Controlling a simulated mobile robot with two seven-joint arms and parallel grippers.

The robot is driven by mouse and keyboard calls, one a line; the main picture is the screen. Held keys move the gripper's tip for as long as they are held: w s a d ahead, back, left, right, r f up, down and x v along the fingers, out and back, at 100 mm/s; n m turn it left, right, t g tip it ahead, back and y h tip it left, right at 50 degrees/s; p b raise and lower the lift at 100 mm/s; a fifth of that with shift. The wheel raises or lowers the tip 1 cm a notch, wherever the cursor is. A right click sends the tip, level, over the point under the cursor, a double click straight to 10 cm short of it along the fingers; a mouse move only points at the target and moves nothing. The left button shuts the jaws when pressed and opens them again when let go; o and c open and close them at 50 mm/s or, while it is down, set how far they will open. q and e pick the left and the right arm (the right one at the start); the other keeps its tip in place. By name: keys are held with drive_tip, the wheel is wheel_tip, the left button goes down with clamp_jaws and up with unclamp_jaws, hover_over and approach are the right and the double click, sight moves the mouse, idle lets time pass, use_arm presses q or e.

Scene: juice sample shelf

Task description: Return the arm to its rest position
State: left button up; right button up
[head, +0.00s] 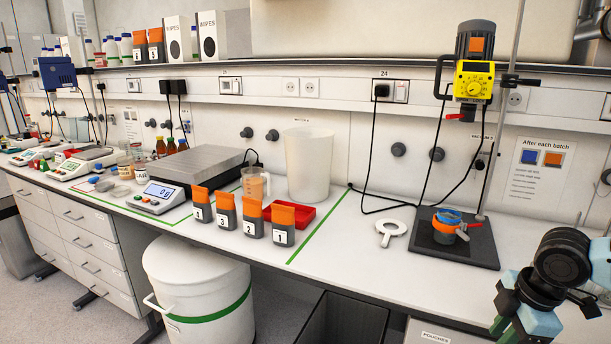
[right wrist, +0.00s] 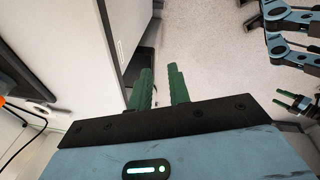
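My right gripper shows in the right wrist view (right wrist: 161,88), with its two green fingers apart and nothing between them. It hangs in front of the bench, over the floor. In the head view, part of my right arm (head: 562,258) is at the lower right, near the bench's front edge; its fingertips cannot be made out there. My left arm is outside the head view. In the right wrist view my left gripper (right wrist: 284,98) is small at the right edge, with its fingertips apart and nothing seen between them.
Bare floor (right wrist: 210,40) shows below the right gripper.

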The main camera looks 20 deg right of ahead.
drive_tip(key=s+a+f+m+t+p, duration=0.15)
drive_tip(key=s+f, duration=0.25)
drive_tip(key=f, duration=0.4)
drive_tip(key=s+a+f+m+t+y, duration=0.1)
drive_tip(key=s+f+m, duration=0.25)
drive_tip(key=f, duration=0.45)
drive_tip(key=s+a+f+m+t, duration=0.1)
drive_tip(key=s+f, duration=0.4)
drive_tip(key=f, duration=0.2)
use_arm(q)
drive_tip(key=shift+t, duration=0.5)
drive_tip(key=w+r, duration=0.1)
drive_tip(key=w+r+p, duration=0.1)
drive_tip(key=r, duration=0.1)
drive_tip(key=w+r+p, duration=0.1)
drive_tip(key=shift+a+r, duration=0.35)
use_arm(e)
drive_tip(key=s+a+f+m+t, duration=0.1)
drive_tip(key=s+a, duration=0.4)
drive_tip(key=a, duration=0.6)
drive_tip(key=s+a+f+m+t, duration=0.2)
drive_tip(key=s+a+f+m, duration=0.2)
drive_tip(key=a, duration=0.7)
drive_tip(key=shift+s, duration=0.65)
drive_tip(key=shift+f, duration=0.1)
